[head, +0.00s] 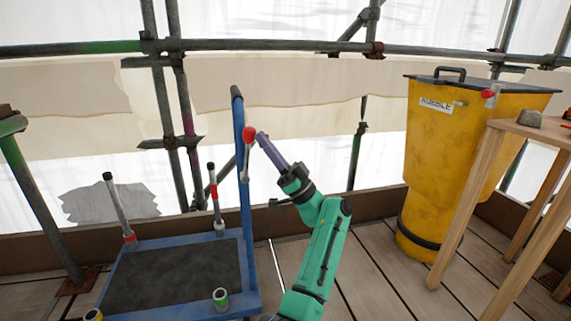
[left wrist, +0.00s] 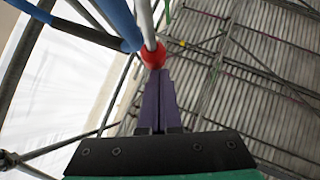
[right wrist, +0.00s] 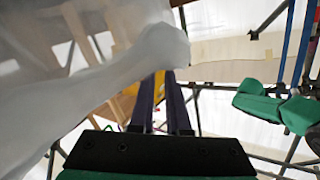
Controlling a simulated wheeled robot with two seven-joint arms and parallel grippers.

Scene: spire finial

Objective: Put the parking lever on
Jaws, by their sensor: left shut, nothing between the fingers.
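A lever with a red ball knob (head: 248,134) stands beside the blue upright post of a trolley (head: 247,265). The knob is at the lever's upper end, and its grey rod hangs below. My left gripper (head: 262,136) is shut and empty, its purple fingertips close to the right side of the knob. In the left wrist view the red knob (left wrist: 153,55) sits right at the fingertips (left wrist: 160,74); I cannot tell whether they touch. My right gripper (right wrist: 163,76) shows only in its own wrist view, its fingers slightly apart with nothing seen between them.
The trolley has a dark deck and short posts, two with red bands. A yellow bin (head: 440,150) and a wooden table (head: 540,132) stand at the right. Scaffold poles and white sheeting close the back. A pale blurred shape (right wrist: 120,60) fills the right wrist view's upper left.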

